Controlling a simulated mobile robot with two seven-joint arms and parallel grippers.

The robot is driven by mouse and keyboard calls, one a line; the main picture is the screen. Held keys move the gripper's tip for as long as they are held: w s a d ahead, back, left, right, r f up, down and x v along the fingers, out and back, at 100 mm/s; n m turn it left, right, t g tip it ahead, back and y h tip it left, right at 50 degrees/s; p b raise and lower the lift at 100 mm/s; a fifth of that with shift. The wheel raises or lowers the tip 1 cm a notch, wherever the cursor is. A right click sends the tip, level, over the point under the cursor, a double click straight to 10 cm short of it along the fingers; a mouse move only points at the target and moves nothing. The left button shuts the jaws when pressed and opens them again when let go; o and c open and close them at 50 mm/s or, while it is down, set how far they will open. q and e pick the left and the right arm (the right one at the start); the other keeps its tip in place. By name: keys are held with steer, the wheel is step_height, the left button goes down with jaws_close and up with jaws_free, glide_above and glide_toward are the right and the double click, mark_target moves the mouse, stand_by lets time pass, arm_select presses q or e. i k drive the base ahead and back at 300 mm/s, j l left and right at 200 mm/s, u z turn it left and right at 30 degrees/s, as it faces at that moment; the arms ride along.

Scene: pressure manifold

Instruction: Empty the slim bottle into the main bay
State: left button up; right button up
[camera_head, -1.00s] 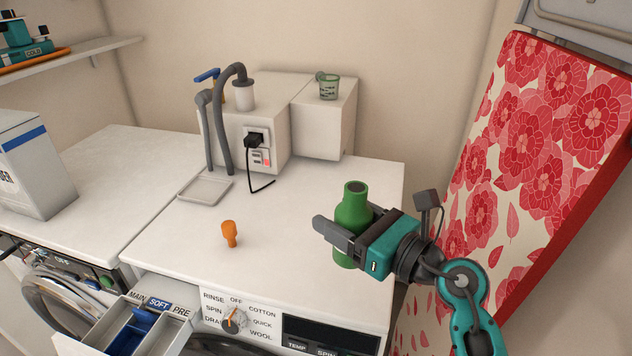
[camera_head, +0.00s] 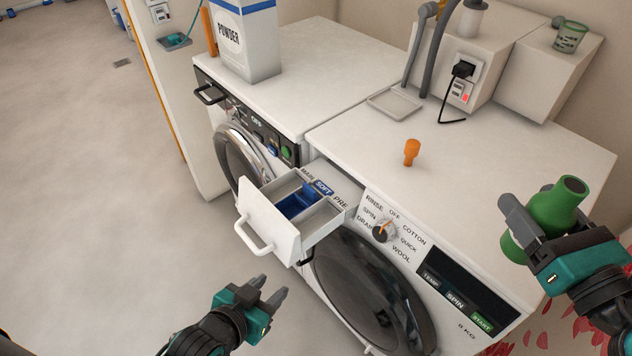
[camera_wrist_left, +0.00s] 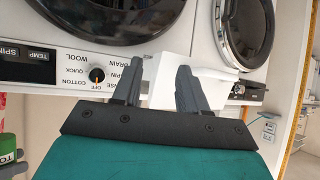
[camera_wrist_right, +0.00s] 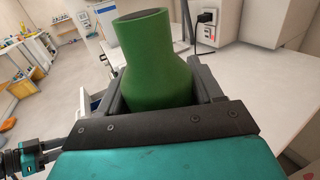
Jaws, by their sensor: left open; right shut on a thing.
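The slim bottle is the green bottle (camera_head: 560,208), with a dark, uncapped-looking mouth (camera_wrist_right: 141,17). My right gripper (camera_head: 530,225) is shut around its body, over the right edge of the washer top. It leans in the head view; I cannot tell its true tilt. The detergent drawer (camera_head: 268,222) is pulled out, with bays labelled MAIN, SOFT and PRE. The main bay (camera_head: 277,189) is the leftmost, beside the blue soft bay (camera_head: 298,203). My left gripper (camera_head: 271,287) is open and empty, below and in front of the drawer, whose white front shows between its fingers (camera_wrist_left: 158,78).
An orange stopper-like piece (camera_head: 411,152) stands on the washer top (camera_head: 470,165). A shallow tray (camera_head: 394,104), hoses and a plugged socket (camera_head: 462,75) are behind. A powder box (camera_head: 247,42) stands on the left machine.

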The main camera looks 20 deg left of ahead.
mark_target(291, 182)
steer(key=j+z, duration=0.1)
steer(key=j, duration=0.4)
steer(key=k+j+z, duration=0.1)
steer(key=j, duration=0.4)
steer(key=j+z, duration=0.15)
steer(key=j, duration=0.3)
steer(key=i+j+z, duration=0.1)
steer(key=i+j, duration=0.25)
steer(key=j, duration=0.1)
